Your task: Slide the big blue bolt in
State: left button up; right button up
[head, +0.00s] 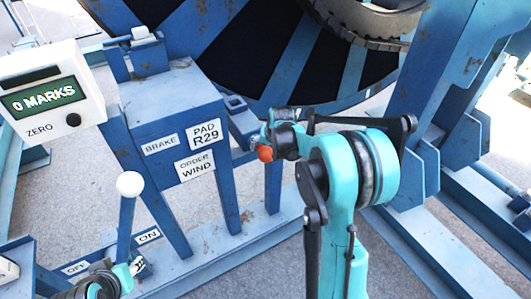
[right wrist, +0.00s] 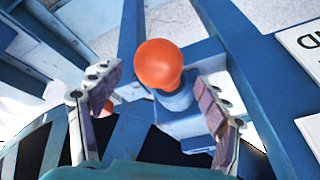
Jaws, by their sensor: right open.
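The big blue bolt shows in the right wrist view as a short blue shank (right wrist: 178,98) with a round orange knob (right wrist: 158,63) on its end. In the head view only the orange knob (head: 265,153) shows clearly, at the tip of my right gripper (head: 259,141). In the right wrist view my right gripper (right wrist: 160,97) is open, its two grey-padded fingers on either side of the knob and shank, with gaps visible. The bolt's far end is hidden. Part of my left gripper (head: 125,277) shows at the bottom left, near the foot of the white-knobbed lever (head: 128,215); its fingers are unclear.
A blue post box (head: 175,95) with BRAKE, PAD R29 and ORDER WIND labels stands left of my right gripper. A counter (head: 45,95) reads 0 MARKS. The big reel (head: 270,60) is behind. A blue frame (head: 425,110) stands at right. Blue base rails cross the grey floor.

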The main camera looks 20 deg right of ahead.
jog(key=v, duration=0.7)
jog(key=shift+r, duration=0.2)
jog(key=shift+s+a, duration=0.1)
jog(key=shift+s, duration=0.05)
jog(key=s+a+r+n+t, duration=0.1)
jog(key=s+a+r+n, duration=0.3)
jog(key=s+a, duration=0.55)
jog(key=s+a+f+n, duration=0.1)
jog(key=s+a, duration=0.1)
jog(key=s, duration=0.5)
jog(key=s+a+f+n+t, duration=0.1)
jog(key=s+a, duration=0.1)
jog(key=s, duration=0.6)
jog(key=shift+a+f, duration=0.3)
jog(key=shift+f, duration=0.05)
jog(key=shift+s, duration=0.1)
